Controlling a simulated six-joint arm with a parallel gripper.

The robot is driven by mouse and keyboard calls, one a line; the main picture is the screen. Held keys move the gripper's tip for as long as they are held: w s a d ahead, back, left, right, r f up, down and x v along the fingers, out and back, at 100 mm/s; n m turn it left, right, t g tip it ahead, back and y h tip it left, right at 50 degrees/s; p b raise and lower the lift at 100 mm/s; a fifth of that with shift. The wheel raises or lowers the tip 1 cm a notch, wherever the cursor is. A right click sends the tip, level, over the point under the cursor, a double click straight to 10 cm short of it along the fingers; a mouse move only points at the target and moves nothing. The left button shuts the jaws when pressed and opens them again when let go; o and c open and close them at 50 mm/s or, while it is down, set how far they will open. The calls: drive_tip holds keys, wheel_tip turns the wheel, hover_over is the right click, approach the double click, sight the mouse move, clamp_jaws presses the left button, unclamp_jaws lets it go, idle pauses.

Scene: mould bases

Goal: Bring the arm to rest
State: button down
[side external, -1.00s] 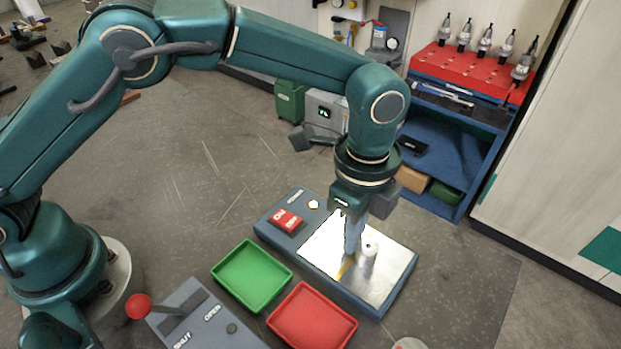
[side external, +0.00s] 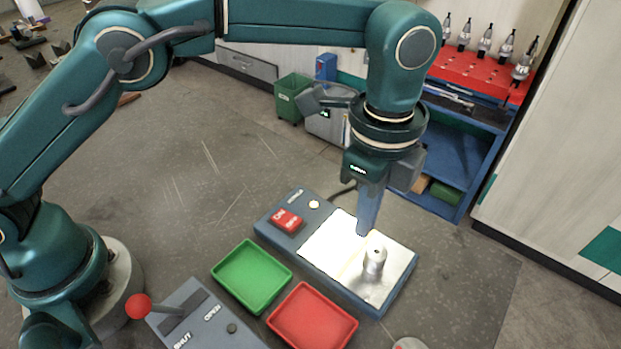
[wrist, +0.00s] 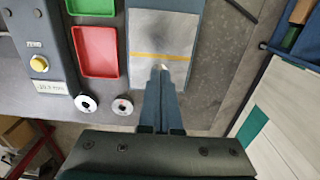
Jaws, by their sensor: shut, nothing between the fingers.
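My gripper (side external: 362,232) points down above the metal plate (side external: 330,243) of the blue base unit. Its fingers are shut with nothing between them. A small metal cylinder (side external: 375,262) stands upright on the plate, just right of and below the fingertips in the side view. The fingers look clear of it. In the wrist view my gripper (wrist: 160,72) reaches over the plate (wrist: 165,28), which has a yellow line across it. The fingers largely hide the cylinder there.
A green tray (side external: 251,297) and a red tray (side external: 343,333) lie in front of the base unit. A lever box (side external: 215,322) with a red knob stands front left. A blue tool cabinet (side external: 452,212) stands behind right.

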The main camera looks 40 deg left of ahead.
drive_tip(key=w+a+r+n+t, duration=0.1)
drive_tip(key=a+r, duration=0.2)
drive_tip(key=r, duration=0.4)
drive_tip(key=a+r+n+t, duration=0.1)
drive_tip(key=a+r, duration=0.3)
drive_tip(key=r, duration=0.3)
drive_tip(key=s+a+r+n+t+h, duration=0.1)
drive_tip(key=s+a+r+n, duration=0.3)
drive_tip(key=a, duration=0.4)
drive_tip(key=s+a+f+n+t+y, duration=0.1)
drive_tip(key=s+a+f+n+t, duration=0.1)
drive_tip(key=s+a+f+n, duration=0.5)
wheel_tip(320, 180, down, 4)
drive_tip(key=s+n, duration=0.2)
drive_tip(key=n, duration=0.3)
drive_tip(key=shift+s+r+t, duration=0.15)
drive_tip(key=shift+s+t, duration=0.15)
drive_tip(key=shift+s, duration=0.05)
